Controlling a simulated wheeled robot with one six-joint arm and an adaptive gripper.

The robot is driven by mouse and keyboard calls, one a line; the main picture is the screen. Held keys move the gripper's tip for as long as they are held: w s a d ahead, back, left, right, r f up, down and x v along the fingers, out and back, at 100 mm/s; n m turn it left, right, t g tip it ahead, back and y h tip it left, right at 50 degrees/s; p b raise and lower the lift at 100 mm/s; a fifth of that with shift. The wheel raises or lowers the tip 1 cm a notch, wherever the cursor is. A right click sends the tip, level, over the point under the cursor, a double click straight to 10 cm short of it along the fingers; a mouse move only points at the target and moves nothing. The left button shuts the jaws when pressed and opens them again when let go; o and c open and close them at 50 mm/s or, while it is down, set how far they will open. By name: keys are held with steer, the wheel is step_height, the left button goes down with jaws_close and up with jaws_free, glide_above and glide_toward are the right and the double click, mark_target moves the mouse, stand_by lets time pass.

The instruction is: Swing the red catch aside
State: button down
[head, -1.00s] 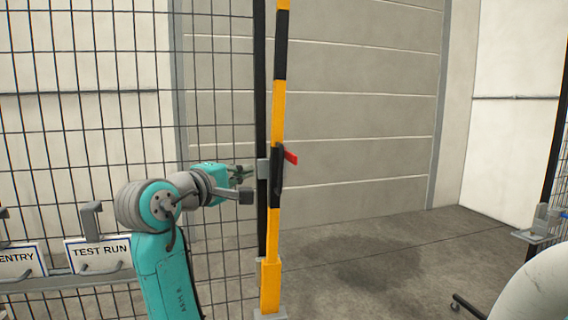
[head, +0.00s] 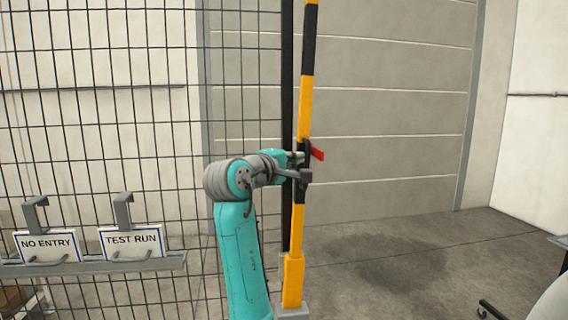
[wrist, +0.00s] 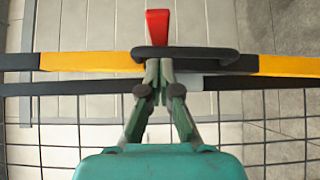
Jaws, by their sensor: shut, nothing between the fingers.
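The red catch (head: 317,153) sticks out to the right of the yellow-and-black post (head: 293,272) in the head view. In the wrist view the red catch (wrist: 158,28) stands upright at top centre, beyond a black handle (wrist: 188,52) on the post. My gripper (head: 300,160) is at the post, at about the catch's height. In the wrist view my gripper (wrist: 159,66) is shut and empty, its tips just below the handle and in line with the catch. The handle and post lie between tips and catch. I cannot tell whether the tips touch the handle.
A black wire-mesh fence (head: 100,120) stands left of the post. A rail (head: 80,268) at lower left carries a NO ENTRY sign (head: 48,245) and a TEST RUN sign (head: 133,241). The floor (head: 410,250) right of the post is largely clear.

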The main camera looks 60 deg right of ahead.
mark_target(318, 155)
steer(key=shift+s+d, duration=1.35)
steer(key=shift+s, duration=0.05)
steer(key=shift+s, duration=0.15)
